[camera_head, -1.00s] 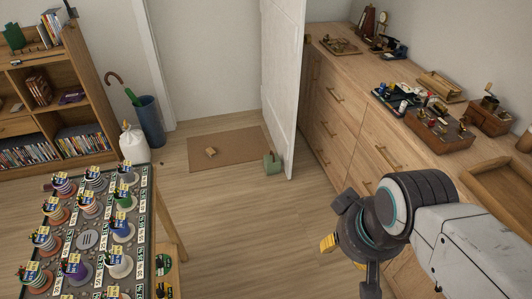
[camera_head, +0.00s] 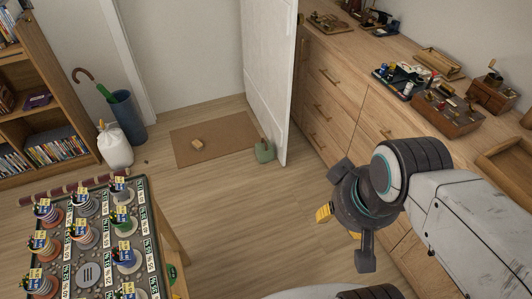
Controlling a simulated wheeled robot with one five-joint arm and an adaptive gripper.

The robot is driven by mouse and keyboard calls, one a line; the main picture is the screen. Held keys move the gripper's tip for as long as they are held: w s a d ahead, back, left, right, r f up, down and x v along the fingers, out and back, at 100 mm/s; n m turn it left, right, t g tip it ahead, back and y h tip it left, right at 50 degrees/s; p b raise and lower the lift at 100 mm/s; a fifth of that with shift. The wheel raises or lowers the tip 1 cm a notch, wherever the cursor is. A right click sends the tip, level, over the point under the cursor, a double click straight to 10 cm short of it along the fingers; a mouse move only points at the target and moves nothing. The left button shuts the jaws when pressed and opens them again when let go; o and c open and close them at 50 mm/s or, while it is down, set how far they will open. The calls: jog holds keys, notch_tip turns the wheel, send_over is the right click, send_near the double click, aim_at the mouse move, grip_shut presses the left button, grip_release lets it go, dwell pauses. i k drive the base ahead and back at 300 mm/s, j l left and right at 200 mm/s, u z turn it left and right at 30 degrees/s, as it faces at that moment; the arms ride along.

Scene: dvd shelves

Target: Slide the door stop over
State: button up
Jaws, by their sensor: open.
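A green block-shaped weight with a dark handle (camera_head: 265,151) sits on the floor at the free lower edge of the open white door (camera_head: 271,75); it looks like a door stop. A small tan wedge-like piece (camera_head: 197,143) lies apart from it on the brown doormat (camera_head: 220,136). I cannot tell for certain which of the two is the task's door stop. My gripper (camera_head: 339,222) is open and empty, with yellow pads showing. It is in the right half of the view, nearer to me than the door and both pieces, touching neither.
A wooden drawer cabinet (camera_head: 330,105) runs along the right, beside my arm. A table with a game board (camera_head: 143,226) stands at the lower left. A white sack (camera_head: 115,147), a blue umbrella bin (camera_head: 126,118) and a bookshelf (camera_head: 58,100) are at left. The floor between table and cabinet is clear.

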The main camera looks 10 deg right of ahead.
aim_at(264, 152)
jog(key=i+j+u, duration=0.15)
jog(key=i+j, duration=0.3)
jog(key=i, duration=0.75)
jog(key=i+j+u, duration=0.15)
jog(key=i, duration=1.1)
jog(key=i+j+u, duration=0.2)
jog(key=i, duration=1.05)
